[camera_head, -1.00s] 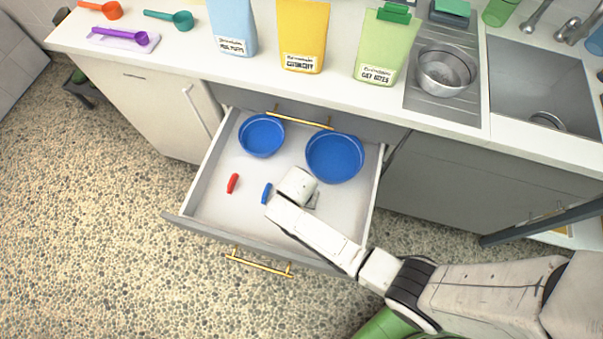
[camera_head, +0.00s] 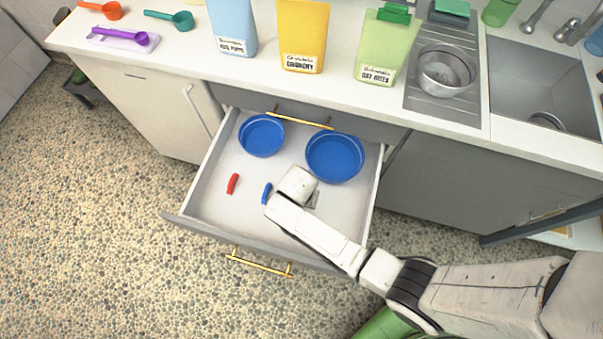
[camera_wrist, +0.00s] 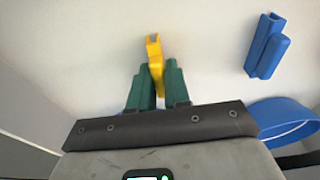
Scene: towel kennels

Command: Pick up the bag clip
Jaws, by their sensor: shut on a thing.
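A yellow bag clip (camera_wrist: 154,48) stands between the green fingers of my gripper (camera_wrist: 156,72) in the wrist view. The fingers are shut on its near end, and its far end sticks out past them. In the head view, my arm's end is over the open drawer (camera_head: 222,205), and it hides the yellow clip and the fingertips. A blue clip (camera_head: 267,193) lies in the drawer just left of my arm's end; it also shows at upper right in the wrist view (camera_wrist: 267,45). A red clip (camera_head: 233,184) lies farther left.
Two blue bowls (camera_head: 262,136) (camera_head: 335,157) sit at the back of the drawer, the right one close to my arm's end. The drawer walls surround the space. On the counter (camera_head: 180,55) above stand several bags, scoops and a metal bowl (camera_head: 445,70).

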